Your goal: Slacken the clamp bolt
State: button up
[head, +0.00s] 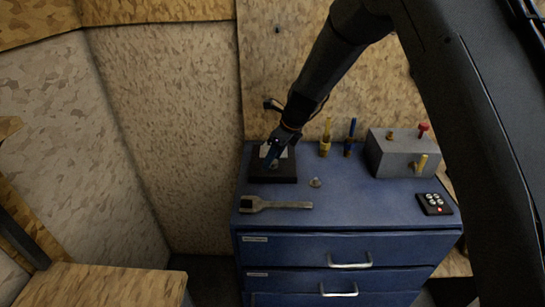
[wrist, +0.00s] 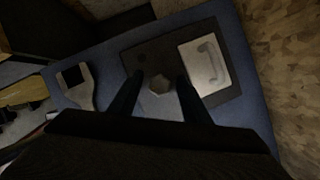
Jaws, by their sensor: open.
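The clamp bolt (wrist: 158,83) shows in the wrist view as a grey hexagonal head on a dark plate (wrist: 143,55). A pale card with a curved mark (wrist: 206,66) lies on the same plate. My gripper (wrist: 155,88) is open, with one finger on each side of the bolt head; I cannot tell whether either touches it. In the head view my gripper (head: 271,163) is low over the black plate (head: 272,179) and hides most of the bolt. A grey wrench (head: 275,205) lies in front of the plate; it also shows in the wrist view (wrist: 78,90).
The blue cabinet top (head: 365,210) also holds a small round pale piece (head: 315,182), a yellow tool (head: 326,138), a blue tool (head: 350,138), a grey box (head: 395,155) with red and yellow handles, and a black button pad (head: 434,204). Board walls (head: 165,110) stand behind and left.

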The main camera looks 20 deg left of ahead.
jog(key=c, duration=0.9)
jog(key=shift+a, duration=0.15)
jog(key=shift+c, duration=0.7)
